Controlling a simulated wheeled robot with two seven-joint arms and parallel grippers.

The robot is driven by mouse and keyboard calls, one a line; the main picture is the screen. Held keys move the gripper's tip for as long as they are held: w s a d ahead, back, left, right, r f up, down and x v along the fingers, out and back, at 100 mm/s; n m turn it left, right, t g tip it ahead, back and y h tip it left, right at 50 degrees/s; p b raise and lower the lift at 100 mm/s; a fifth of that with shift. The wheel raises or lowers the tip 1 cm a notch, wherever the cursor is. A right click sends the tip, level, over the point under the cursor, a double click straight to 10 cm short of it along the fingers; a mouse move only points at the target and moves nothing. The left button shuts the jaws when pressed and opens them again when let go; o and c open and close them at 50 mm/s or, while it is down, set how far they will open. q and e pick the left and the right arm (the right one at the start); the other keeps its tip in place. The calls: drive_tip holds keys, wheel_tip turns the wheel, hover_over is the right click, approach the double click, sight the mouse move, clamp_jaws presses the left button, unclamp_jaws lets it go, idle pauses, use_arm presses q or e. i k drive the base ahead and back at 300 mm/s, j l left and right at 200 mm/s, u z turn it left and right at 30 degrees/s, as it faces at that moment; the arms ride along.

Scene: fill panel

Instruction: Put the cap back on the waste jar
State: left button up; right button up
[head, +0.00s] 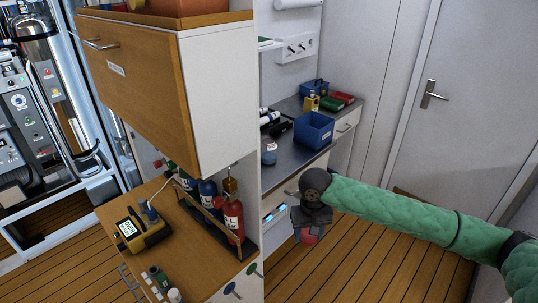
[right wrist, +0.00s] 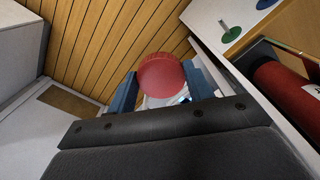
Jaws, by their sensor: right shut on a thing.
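My right gripper (head: 309,226) hangs beside the wooden counter, above the plank floor. It is shut on a round red thing, which looks like the cap (head: 309,237). In the right wrist view the red cap (right wrist: 162,75) sits between the two blue fingers of the gripper (right wrist: 162,88). Its underside is hidden. I cannot pick out the waste jar for sure. A red bottle (head: 233,216) stands in the counter rack, left of the gripper; a red cylinder (right wrist: 283,100) shows at the right of the wrist view. My left gripper is not in view.
The counter rack also holds a blue bottle (head: 208,195). A yellow meter (head: 143,235) and small vials (head: 157,276) stand on the counter. A white partition (head: 258,120) divides it from a grey desk with a blue bin (head: 314,130). A door (head: 455,110) is behind; floor is clear.

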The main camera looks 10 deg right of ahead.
sight(268, 146)
drive_tip(key=i+l, duration=0.1)
drive_tip(key=l, duration=0.3)
drive_tip(key=i+l+z, duration=0.15)
drive_tip(key=l, duration=0.7)
drive_tip(key=i+l+z, duration=0.1)
drive_tip(key=l, duration=0.3)
drive_tip(key=i+l, duration=0.2)
drive_tip(key=l, duration=0.2)
drive_tip(key=i+l+z, duration=0.15)
drive_tip(key=l, duration=0.25)
